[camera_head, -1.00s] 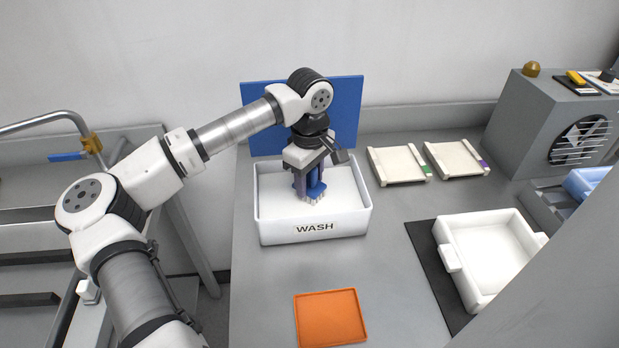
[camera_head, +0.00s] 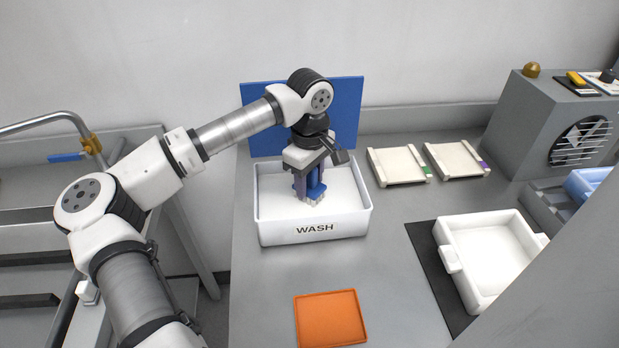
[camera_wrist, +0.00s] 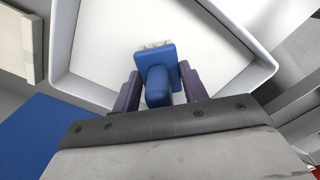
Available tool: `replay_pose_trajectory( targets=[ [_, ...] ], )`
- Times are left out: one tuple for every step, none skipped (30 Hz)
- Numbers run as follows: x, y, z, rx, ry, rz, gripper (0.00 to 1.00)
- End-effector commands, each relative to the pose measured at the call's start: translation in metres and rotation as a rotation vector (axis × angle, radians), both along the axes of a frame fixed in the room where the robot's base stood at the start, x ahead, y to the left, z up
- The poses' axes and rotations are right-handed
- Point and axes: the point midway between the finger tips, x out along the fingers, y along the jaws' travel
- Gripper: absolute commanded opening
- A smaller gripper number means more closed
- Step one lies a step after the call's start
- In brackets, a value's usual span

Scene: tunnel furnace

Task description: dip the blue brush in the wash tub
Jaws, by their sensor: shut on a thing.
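The wash tub (camera_head: 314,229) is a white rectangular box marked "WASH" on the grey bench, in front of a blue panel. My gripper (camera_head: 308,188) points down inside the tub's rim and is shut on the blue brush (camera_head: 316,190). In the wrist view, the brush (camera_wrist: 157,80) sits between the two purple fingers of my gripper (camera_wrist: 160,85), with its pale bristles (camera_wrist: 153,45) over the white inside of the tub (camera_wrist: 215,75). The bristle tips are low in the tub. I cannot tell whether they touch its contents.
An orange tray (camera_head: 331,318) lies in front of the tub. Two pale slabs (camera_head: 399,164) (camera_head: 457,159) with green and purple marks lie to the right. A white handled tray (camera_head: 490,255) rests on a dark mat. A blue panel (camera_head: 346,115) stands behind the tub.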

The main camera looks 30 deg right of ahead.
Motion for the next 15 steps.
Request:
replay_pose_trajectory(
  targets=[
    [0.000,0.000,0.005,-0.001,-0.001,0.000,0.25],
    [0.000,0.000,0.007,0.000,-0.002,0.000,0.25],
    [0.001,0.000,0.011,-0.001,-0.003,0.000,0.25],
    [0.001,0.000,0.013,-0.001,-0.003,0.000,0.25],
    [0.001,0.000,0.016,-0.001,-0.003,0.000,0.25],
    [0.001,0.000,0.019,-0.002,-0.004,0.000,0.25],
    [0.001,0.000,0.022,-0.002,-0.004,0.000,0.25],
    [0.001,0.000,0.024,-0.002,-0.003,0.001,0.25],
    [0.001,0.000,0.028,-0.002,-0.003,0.001,0.25],
    [0.001,0.000,0.030,-0.002,-0.003,0.001,0.25],
    [0.001,0.000,0.033,-0.002,-0.003,0.001,0.25],
    [0.001,0.000,0.036,-0.002,-0.004,0.001,0.25],
    [0.001,0.000,0.039,-0.002,-0.004,0.001,0.25],
    [0.001,0.000,0.041,-0.002,-0.004,0.001,0.25],
    [0.001,0.000,0.044,-0.002,-0.004,0.001,0.25]
  ],
)
